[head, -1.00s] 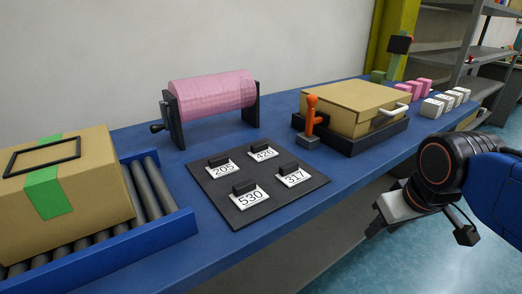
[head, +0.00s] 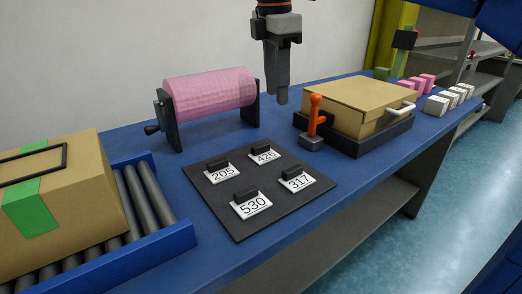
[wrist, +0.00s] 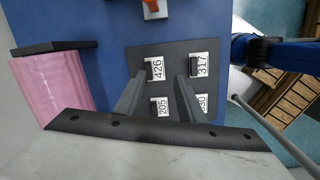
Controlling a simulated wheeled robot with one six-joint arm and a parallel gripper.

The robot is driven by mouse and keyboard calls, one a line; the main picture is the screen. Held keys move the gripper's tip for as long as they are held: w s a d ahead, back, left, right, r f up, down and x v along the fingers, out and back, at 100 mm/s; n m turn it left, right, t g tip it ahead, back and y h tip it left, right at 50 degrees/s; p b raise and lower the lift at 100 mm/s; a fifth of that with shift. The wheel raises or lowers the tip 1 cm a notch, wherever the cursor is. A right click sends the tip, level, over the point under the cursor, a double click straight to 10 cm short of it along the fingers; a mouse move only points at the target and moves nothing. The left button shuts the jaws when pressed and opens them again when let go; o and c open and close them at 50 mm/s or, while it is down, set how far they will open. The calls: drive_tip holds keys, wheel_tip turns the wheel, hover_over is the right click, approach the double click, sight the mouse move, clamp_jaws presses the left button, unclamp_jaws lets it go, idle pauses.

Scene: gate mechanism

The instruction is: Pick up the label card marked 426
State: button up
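The label card marked 426 (head: 264,155) is a white card with a black block grip, at the back right of a dark square mat (head: 240,231). In the wrist view the 426 card (wrist: 157,69) lies just beyond and between my fingertips. Cards 205 (head: 222,175), 530 (head: 252,205) and 317 (head: 296,181) share the mat. My gripper (head: 282,98) points down, raised above the bench behind and right of the 426 card. In the wrist view its two fingers (wrist: 163,78) are apart with nothing held between them.
A pink roll (head: 209,98) on a black crank stand is behind the mat. An orange-handled lever (head: 314,119) and a cardboard box (head: 362,104) in a dark tray are to the right. A roller conveyor (head: 147,203) with a taped carton (head: 60,190) is at left.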

drive_tip(key=w+a+r+n, duration=0.1)
drive_tip(key=a+r+n, duration=0.15)
drive_tip(key=a, duration=0.25)
approach(261, 145)
drive_tip(key=shift+n, duration=0.25)
drive_tip(key=f, duration=0.5)
drive_tip(key=w+f, duration=0.1)
drive_tip(key=f, duration=0.2)
drive_tip(key=shift+d, duration=0.2)
clamp_jaws()
